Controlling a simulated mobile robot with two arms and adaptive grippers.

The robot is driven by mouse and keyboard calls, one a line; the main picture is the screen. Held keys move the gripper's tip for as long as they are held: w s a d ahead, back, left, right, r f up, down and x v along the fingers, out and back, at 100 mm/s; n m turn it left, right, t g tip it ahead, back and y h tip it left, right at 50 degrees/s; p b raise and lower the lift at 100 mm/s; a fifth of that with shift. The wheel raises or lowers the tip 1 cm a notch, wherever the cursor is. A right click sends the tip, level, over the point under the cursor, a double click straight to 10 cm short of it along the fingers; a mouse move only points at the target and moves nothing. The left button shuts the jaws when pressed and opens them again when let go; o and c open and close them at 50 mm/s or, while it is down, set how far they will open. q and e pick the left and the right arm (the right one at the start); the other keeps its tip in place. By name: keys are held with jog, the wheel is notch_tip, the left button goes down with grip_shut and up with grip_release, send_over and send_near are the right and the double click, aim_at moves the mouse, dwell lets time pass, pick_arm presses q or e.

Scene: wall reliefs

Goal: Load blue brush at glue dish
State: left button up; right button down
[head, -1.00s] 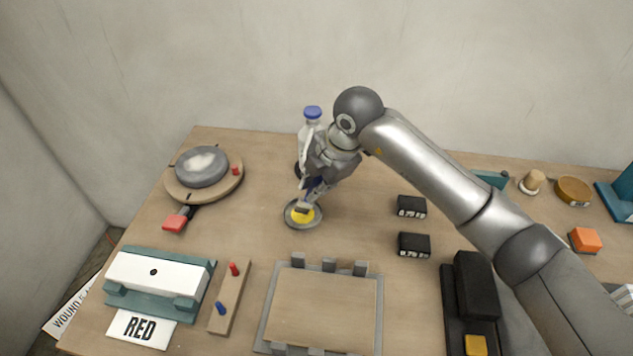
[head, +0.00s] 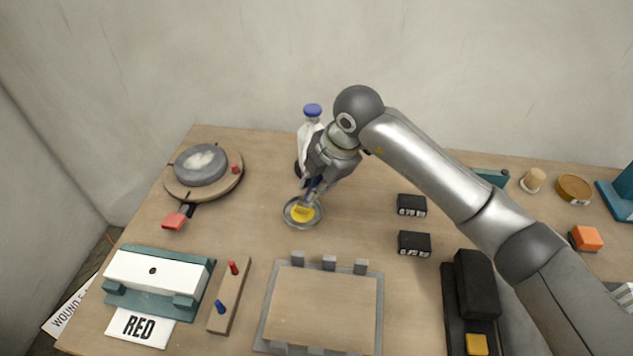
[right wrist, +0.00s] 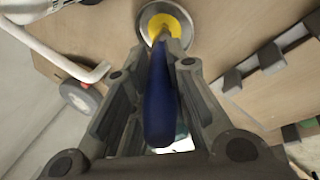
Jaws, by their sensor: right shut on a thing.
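The glue dish (head: 288,213) is a small grey round dish with yellow glue, near the middle of the table in the head view. It also shows at the top of the right wrist view (right wrist: 191,28). My right gripper (head: 309,190) is shut on the blue brush (right wrist: 159,105) just above the dish. The blue handle runs between the fingers, and the brush's lower end is at the yellow glue. The brush end looks yellow in the head view. Whether it touches the dish bottom is unclear. My left gripper is not in view.
A bottle with a blue cap (head: 312,110) stands right behind my gripper. A turntable with a grey disc (head: 200,165) is at the left. A framed wooden board (head: 320,312) lies in front, and two black blocks (head: 412,205) (head: 414,244) lie to the right.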

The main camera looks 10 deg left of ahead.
dwell(0.6)
jog(key=shift+r+p, duration=1.9)
jog(key=shift+r, duration=1.6)
jog(key=shift+f, duration=0.1)
